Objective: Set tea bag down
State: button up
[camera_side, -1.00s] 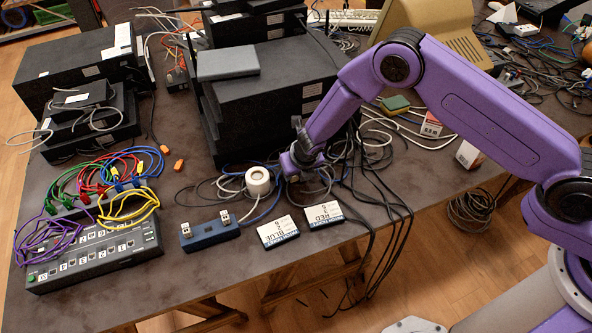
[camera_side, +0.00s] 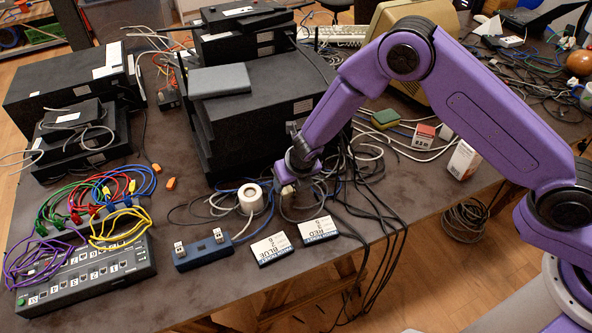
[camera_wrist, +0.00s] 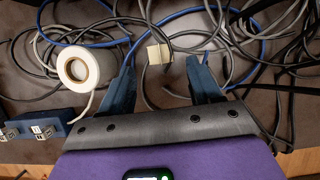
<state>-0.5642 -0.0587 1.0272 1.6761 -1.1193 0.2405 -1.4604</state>
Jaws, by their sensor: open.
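A small cream square that looks like the tea bag (camera_wrist: 158,53) lies among the cables, between and just beyond my fingertips in the wrist view. In the side view, a pale piece (camera_side: 286,191) shows just under my gripper (camera_side: 295,176), partly hidden by it. My gripper (camera_wrist: 163,68) points down with its two blue fingers spread, a gap on each side of the cream square. Nothing is held between the fingers.
A white roll (camera_side: 251,198) stands left of my gripper, near a blue block (camera_side: 203,249). Black equipment (camera_side: 262,115) stands behind. Loose cables (camera_side: 365,205) crowd the right.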

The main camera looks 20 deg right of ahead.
jog(key=v, duration=0.7)
jog(key=shift+r, duration=0.15)
jog(key=s+d+r+m+g, duration=0.1)
jog(key=s+d+r+m, duration=1)
jog(key=r+m, duration=0.2)
jog(key=s+d+r+m+g, duration=0.1)
jog(key=s+d+m, duration=0.4)
jog(key=s, duration=0.5)
jog(key=s+d+r+m+g, duration=0.2)
jog(key=s+d+m, duration=0.3)
jog(key=s+d, duration=0.4)
jog(key=shift+s+d+r+m, duration=0.25)
jog(key=shift+s+r, duration=0.35)
jog(key=shift+s, duration=0.65)
